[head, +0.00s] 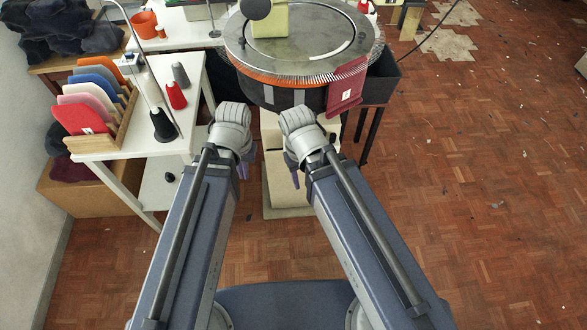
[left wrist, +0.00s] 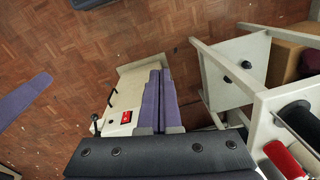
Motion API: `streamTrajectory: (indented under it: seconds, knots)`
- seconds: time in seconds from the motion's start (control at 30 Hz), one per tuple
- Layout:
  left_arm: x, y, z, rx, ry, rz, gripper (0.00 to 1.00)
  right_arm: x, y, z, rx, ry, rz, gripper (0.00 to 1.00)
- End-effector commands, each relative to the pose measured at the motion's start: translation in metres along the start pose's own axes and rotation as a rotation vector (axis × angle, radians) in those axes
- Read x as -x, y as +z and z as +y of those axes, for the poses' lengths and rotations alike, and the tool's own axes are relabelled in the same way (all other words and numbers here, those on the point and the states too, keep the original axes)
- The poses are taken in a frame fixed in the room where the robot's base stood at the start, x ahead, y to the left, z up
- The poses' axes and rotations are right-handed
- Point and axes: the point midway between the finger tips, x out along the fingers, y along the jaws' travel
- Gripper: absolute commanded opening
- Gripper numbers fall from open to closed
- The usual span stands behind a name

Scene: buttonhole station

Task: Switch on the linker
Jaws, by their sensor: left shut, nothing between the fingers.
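The linker (head: 262,81) is a round machine with a wide metal dial and an orange, toothed rim, on a cream pedestal (head: 285,196). In the left wrist view, a cream part of it (left wrist: 128,92) carries a small red switch (left wrist: 126,117) and a dark lever with a ball end (left wrist: 95,124). I cannot tell the switch's position. My left gripper (head: 247,163) is beside the pedestal; in the left wrist view its purple fingers (left wrist: 160,72) are together and empty, just right of the switch. My right gripper (head: 295,179) is mostly hidden by its arm; its finger gap does not show.
A white table (head: 190,92) at left holds thread cones (head: 176,95) and a rack of coloured knit panels (head: 98,107). A dark red fabric piece (head: 346,88) hangs from the dial's rim. A black bin (head: 383,78) stands right of the linker. The parquet floor at right is mostly clear.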

Motion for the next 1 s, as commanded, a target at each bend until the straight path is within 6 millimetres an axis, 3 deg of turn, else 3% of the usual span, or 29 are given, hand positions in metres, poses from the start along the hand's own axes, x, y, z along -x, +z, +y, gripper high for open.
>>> streamTrajectory:
  seconds: [0.03, 0.33, 0.47, 0.8, 1.0]
  knots:
    - [-0.029, -0.003, -0.005, 0.012, 0.006, 0.009, 0.0, -0.028, -0.002, -0.003, 0.0, 0.0, 0.0, 0.5]
    - [-0.104, -0.023, -0.021, -0.037, 0.047, 0.097, 0.0, -0.103, -0.006, -0.01, 0.0, 0.0, 0.0, 0.5]
    - [-0.13, -0.043, -0.006, -0.235, 0.069, 0.207, 0.0, -0.133, -0.008, -0.013, 0.0, 0.0, 0.0, 0.5]
    - [-0.108, -0.088, 0.073, -0.91, 0.016, 0.524, 0.0, -0.136, -0.008, -0.013, 0.0, 0.0, 0.0, 0.5]
    - [-0.097, -0.099, 0.103, -1.128, -0.038, 0.631, 0.0, -0.136, -0.008, -0.013, 0.001, 0.0, 0.0, 0.5]
